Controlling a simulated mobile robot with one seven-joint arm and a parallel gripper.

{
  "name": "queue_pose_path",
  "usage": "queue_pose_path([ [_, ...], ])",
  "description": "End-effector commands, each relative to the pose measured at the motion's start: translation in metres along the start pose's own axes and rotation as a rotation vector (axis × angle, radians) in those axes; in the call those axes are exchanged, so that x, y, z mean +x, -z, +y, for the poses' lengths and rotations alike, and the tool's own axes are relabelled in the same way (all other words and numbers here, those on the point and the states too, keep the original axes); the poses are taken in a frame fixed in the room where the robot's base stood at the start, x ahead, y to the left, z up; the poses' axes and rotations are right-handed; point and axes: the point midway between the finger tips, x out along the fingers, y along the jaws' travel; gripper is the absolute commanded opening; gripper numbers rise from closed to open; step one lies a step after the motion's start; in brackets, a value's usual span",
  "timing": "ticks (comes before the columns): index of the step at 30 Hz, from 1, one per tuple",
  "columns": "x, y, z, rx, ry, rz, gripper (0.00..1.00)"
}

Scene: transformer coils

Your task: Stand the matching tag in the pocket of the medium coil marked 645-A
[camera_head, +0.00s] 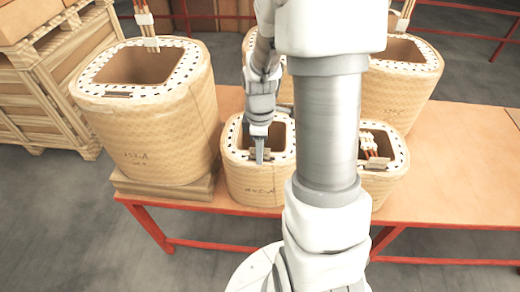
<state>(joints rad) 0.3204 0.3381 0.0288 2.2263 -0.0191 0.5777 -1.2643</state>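A tan wrapped coil (255,186) stands front middle on the table, below my gripper. Its handwritten mark is too small to read surely. My gripper (260,150) points down at the near rim of this coil. A grey upright piece shows at its tip; I cannot tell whether it is a finger or a held tag. Small brown pieces, perhaps the pocket, show at the rim beside the tip. Whether the gripper is open or shut does not show. I cannot make out a separate matching tag.
A large coil (150,120) stands on a wooden base at left. A smaller coil (385,185) stands front right, partly behind my arm, and a larger one (400,85) behind it. The orange table (465,190) is clear at right. Wooden crates (50,85) stand far left.

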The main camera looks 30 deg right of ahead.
Motion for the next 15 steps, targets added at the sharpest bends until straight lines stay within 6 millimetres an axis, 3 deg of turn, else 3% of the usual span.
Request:
queue_pose_path([
  [8, -0.013, 0.0, 0.001, 0.0, -0.003, 0.001, 0.39],
  [15, -0.067, 0.0, 0.001, 0.0, -0.007, 0.002, 0.39],
])
